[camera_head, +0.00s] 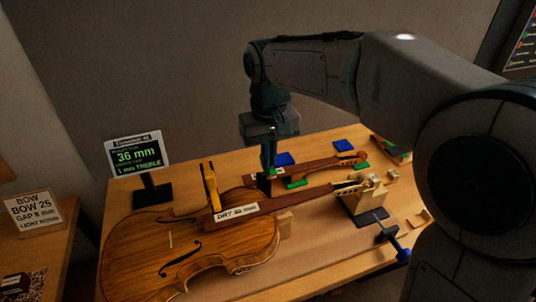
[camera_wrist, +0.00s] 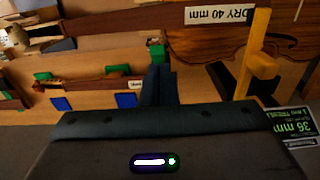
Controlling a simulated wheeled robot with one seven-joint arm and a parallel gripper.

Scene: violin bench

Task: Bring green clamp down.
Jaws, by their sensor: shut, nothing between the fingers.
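A small green piece, which looks like the green clamp (camera_wrist: 156,51), shows just beyond my fingertips in the wrist view. My gripper (camera_wrist: 157,68) is shut and empty, its dark fingers pointing at that piece. I cannot tell whether they touch. In the head view my gripper (camera_head: 268,172) points down beside the near end of a separate violin neck (camera_head: 320,165), behind the violin. There the clamp is hard to make out against the fingers.
The violin (camera_head: 150,250) lies at the front with an upright yellow clamp (camera_head: 211,185) on it. A display sign (camera_head: 138,156) stands at left. A wooden block fixture (camera_head: 365,200) and a blue-ended clamp (camera_head: 392,240) are at right. Green and blue pads (camera_head: 285,159) lie around the neck.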

